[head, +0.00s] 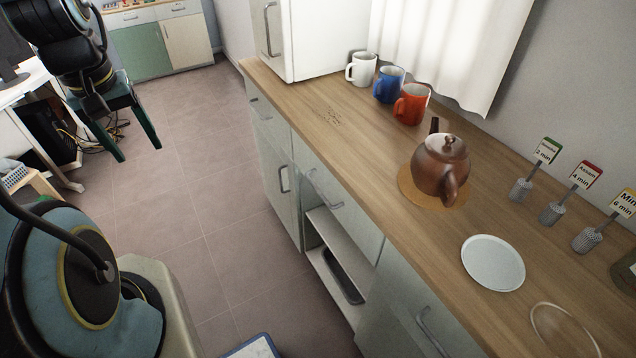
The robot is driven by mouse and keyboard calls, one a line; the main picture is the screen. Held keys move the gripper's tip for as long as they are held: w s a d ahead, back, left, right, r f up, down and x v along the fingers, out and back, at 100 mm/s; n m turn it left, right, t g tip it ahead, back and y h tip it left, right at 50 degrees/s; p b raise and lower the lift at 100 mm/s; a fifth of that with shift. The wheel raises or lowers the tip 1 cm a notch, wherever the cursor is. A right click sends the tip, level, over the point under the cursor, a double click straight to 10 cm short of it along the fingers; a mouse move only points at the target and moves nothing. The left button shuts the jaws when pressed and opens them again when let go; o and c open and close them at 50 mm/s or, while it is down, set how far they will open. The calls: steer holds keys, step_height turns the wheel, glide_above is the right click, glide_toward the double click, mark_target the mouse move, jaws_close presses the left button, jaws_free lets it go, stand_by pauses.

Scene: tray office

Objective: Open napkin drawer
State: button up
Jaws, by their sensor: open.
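The wooden counter (310,123) has pale grey-green fronts below it. A middle drawer (340,205) with a curved metal handle (325,188) sits above an open shelf and looks closed. Another drawer front (263,108) with a handle is at the far left end, above a door. A further front (403,315) with a handle (430,330) is at the near end, cut off by the frame. No label shows which one holds napkins. My gripper (138,153) is open and empty, fingers pointing down over the floor, well left of the counter and touching nothing.
A brown teapot (440,165), white, blue and red mugs (411,105), a white plate (493,262) and labelled tea infusers (553,212) stand on the counter. A dark tray (342,275) lies on the open shelf. Floor between my arm and the counter is clear.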

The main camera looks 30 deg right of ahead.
steer(key=shift+g+h, duration=0.4)
steer(key=d+f, duration=0.2)
steer(key=d, duration=0.3)
steer(key=d+f, duration=0.2)
steer(key=d, duration=0.3)
steer(key=w+d+f+b, duration=0.1)
steer(key=d, duration=0.4)
steer(key=shift+d+f, duration=0.3)
steer(key=shift+f, duration=0.1)
steer(key=c, duration=0.4)
steer(key=shift+o, duration=0.2)
glide_toward(315, 186)
steer(key=shift+g+h, duration=0.3)
steer(key=shift+g, duration=0.1)
steer(key=f, duration=0.5)
steer(key=d+f+p, duration=0.1)
steer(key=f, duration=0.1)
steer(key=shift+w+f, duration=0.3)
jaws_close()
